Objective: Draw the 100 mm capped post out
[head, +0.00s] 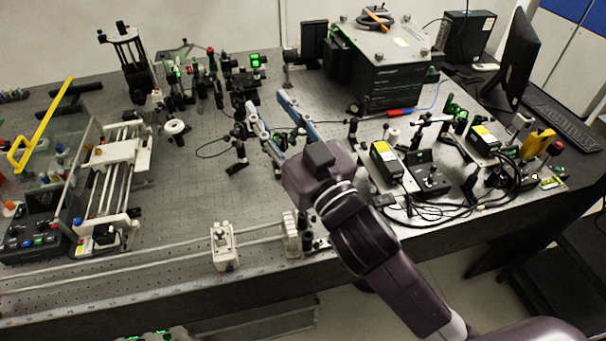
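My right arm comes in from the lower right, and its gripper (267,103) reaches over the middle of the optical bench (200,200). Its two long pale fingers stand apart, with bench surface showing between them; I see nothing held. Several small dark posts and mounts stand close to the left finger, among them a dark post-mounted part (239,150). I cannot tell which post is the 100 mm capped one; it is too small to tell or hidden behind the gripper or arm. My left gripper is not in view.
A dark box with a light top (388,48) stands behind on the right. Dense mounts (190,80) fill the back left. A white rail stage (118,160) stands left, and long rods (150,262) run along the front. Controllers with cables (430,175) crowd the right. The centre-left bench is mostly bare.

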